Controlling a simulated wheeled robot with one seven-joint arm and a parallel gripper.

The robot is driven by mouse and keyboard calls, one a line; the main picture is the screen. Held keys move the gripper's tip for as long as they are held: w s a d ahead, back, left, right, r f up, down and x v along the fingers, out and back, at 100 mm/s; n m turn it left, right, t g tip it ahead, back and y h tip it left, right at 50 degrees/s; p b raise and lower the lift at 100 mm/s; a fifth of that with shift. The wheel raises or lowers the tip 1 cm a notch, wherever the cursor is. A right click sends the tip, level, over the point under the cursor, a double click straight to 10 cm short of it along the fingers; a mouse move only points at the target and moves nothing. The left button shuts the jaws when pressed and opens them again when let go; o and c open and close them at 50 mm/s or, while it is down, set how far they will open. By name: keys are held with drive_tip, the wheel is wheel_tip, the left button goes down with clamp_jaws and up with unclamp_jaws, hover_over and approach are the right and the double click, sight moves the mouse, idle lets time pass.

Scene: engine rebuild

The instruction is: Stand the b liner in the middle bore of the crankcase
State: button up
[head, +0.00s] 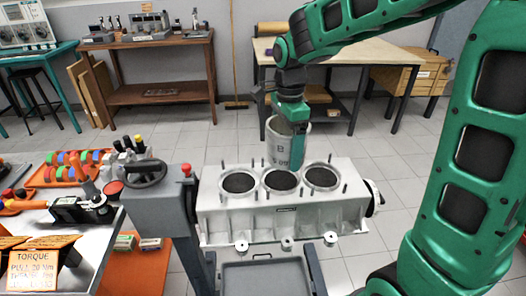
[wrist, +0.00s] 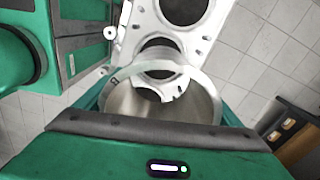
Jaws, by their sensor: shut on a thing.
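The b liner (head: 288,146) is a pale grey open cylinder with a dark B and smaller markings on its side. My gripper (head: 293,118) is shut on its upper wall and holds it about upright. The liner hangs above the far side of the crankcase (head: 270,222), behind the middle bore (head: 280,180) and right of its centre in the head view. The left bore (head: 239,183) and right bore (head: 321,178) look empty. In the wrist view the liner (wrist: 165,102) sits against my gripper's dark pad and partly hides a bore (wrist: 160,52).
Short studs stand around the bores on the crankcase deck. A grey stand with a handwheel (head: 146,173) rises close to its left end. A bench with tools (head: 70,225) is at the left. A wooden table (head: 350,50) stands behind, with open tiled floor between.

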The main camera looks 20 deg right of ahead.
drive_tip(key=shift+a, duration=0.6)
drive_tip(key=shift+f, duration=0.1)
drive_tip(key=shift+f, duration=2.9)
drive_tip(key=shift+s+f, duration=0.1)
drive_tip(key=shift+f, duration=0.5)
idle(2.4)
drive_tip(key=shift+r, duration=0.25)
idle(0.6)
drive_tip(key=o, duration=1.1)
